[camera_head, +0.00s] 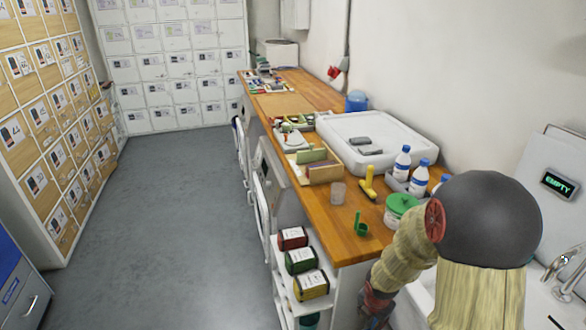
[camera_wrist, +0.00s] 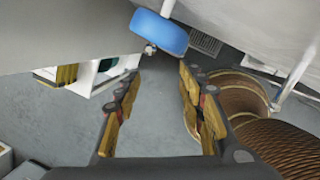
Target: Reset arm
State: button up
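My gripper (camera_wrist: 158,95) shows in the wrist view with its two yellow-padded fingers well apart and nothing between them. It points down toward the grey floor (camera_wrist: 155,125). In the head view my arm is at the lower right, folded beside the near end of the wooden counter and the sink. Its links hide part of the sink there, and the gripper's fingertips cannot be made out in that view.
The wooden counter (camera_head: 322,216) carries bottles (camera_head: 420,178), a green-lidded tub (camera_head: 401,204), a green scoop (camera_head: 361,228) and a white basin (camera_head: 362,129). A shelf below holds boxes (camera_head: 300,260). Lockers (camera_head: 45,130) stand left. The floor (camera_head: 180,220) between is clear.

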jog(key=s+r+m+g, duration=0.4)
jog(key=s+m, duration=0.5)
jog(key=m, duration=0.6)
jog(key=s+a+r+m+t, duration=0.2)
jog(key=s+a+r+m, duration=0.1)
jog(key=r, duration=0.6)
jog(key=s+a+r+m+t, duration=0.3)
jog(key=s+r, duration=0.1)
jog(key=r, duration=0.6)
jog(key=s+a+r+m+t+y, duration=0.1)
jog(key=s+a+r+m+t, duration=0.1)
jog(key=r, duration=0.7)
jog(key=shift+s+a+r+m, duration=0.25)
jog(key=shift+s+a+m, duration=0.35)
jog(key=shift+s+m, duration=0.45)
jog(key=shift+w, duration=0.1)
